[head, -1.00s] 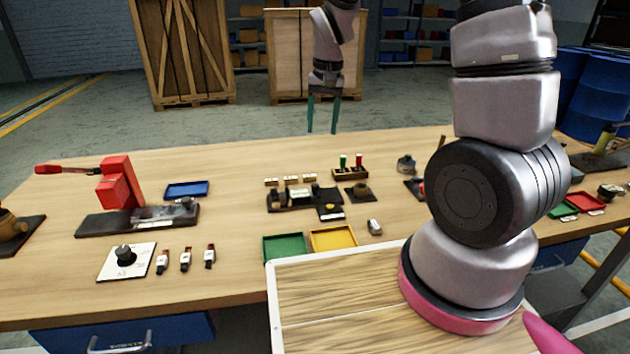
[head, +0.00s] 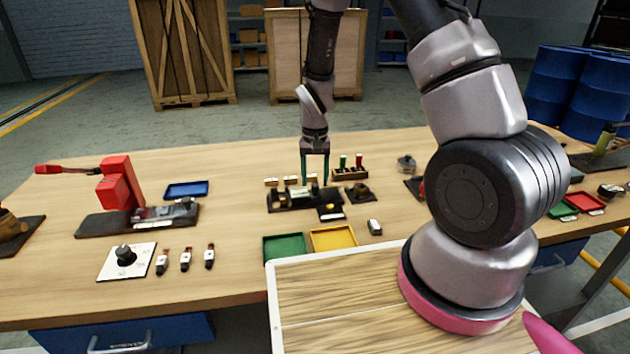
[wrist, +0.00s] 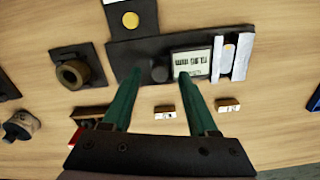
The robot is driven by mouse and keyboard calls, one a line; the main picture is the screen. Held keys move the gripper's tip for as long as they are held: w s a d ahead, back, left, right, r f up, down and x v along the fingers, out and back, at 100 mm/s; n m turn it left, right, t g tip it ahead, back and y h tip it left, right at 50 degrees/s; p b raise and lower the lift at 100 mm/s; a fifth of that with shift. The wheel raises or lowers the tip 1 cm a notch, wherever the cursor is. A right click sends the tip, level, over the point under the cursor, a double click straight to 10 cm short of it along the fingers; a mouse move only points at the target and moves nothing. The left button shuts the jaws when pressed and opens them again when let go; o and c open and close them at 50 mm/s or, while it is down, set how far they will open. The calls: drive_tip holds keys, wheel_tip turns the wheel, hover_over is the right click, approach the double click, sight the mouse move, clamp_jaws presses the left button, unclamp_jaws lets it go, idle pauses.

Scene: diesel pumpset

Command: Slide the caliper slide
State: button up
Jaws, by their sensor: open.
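The caliper fixture (head: 290,200) is a black base near the middle of the table, with a pale display block and metal jaws on it. In the wrist view, its dark base (wrist: 125,55) carries a grey-green display block (wrist: 190,64) with markings, two pale upright jaws (wrist: 235,57) on the right, and a dark round knob (wrist: 159,74). I take the display block to be the slide. My gripper (head: 315,182) is open, with green fingers pointing down over the fixture. In the wrist view, my gripper (wrist: 159,75) has its fingertips either side of the knob; contact cannot be told.
A rack with green and red pegs (head: 350,172) stands just behind right, close to my gripper. A black block with a ring (head: 360,193) is at the right. Small tan blocks (wrist: 228,104) lie behind the fixture. Green (head: 284,247) and yellow trays (head: 333,238) lie in front.

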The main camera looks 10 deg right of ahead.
drive_tip(key=shift+f, duration=0.5)
drive_tip(key=shift+c, duration=0.3)
clamp_jaws()
idle(0.9)
